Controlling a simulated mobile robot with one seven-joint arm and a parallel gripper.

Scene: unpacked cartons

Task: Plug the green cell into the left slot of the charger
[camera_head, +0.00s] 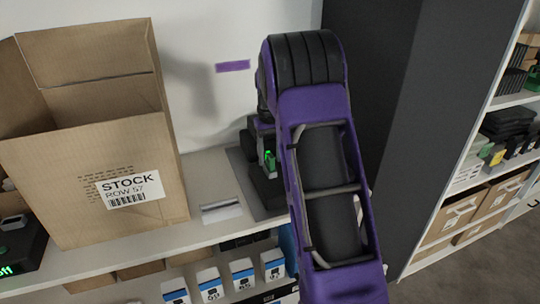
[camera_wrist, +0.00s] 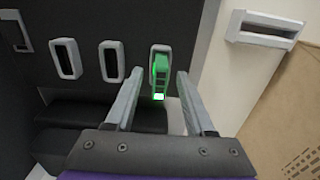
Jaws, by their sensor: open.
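The green cell (camera_wrist: 160,72) stands in the rim of the rightmost framed slot in the wrist view, on the dark charger (camera_wrist: 88,88). How deep it sits I cannot tell. The cell also shows as a small green piece in the head view (camera_head: 269,158), low beside my arm. My gripper (camera_wrist: 159,74) is open, with one finger on each side of the cell and a gap visible on both sides. Other grey-rimmed slots to the left in the wrist view look empty. My arm hides much of the charger in the head view.
A large open carton (camera_head: 75,185) stands on the shelf to the left in the head view. A pale slotted piece (camera_head: 221,211) lies between it and the charger. A dark cabinet side (camera_head: 405,110) rises right of my arm. Small boxes (camera_head: 210,284) sit below.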

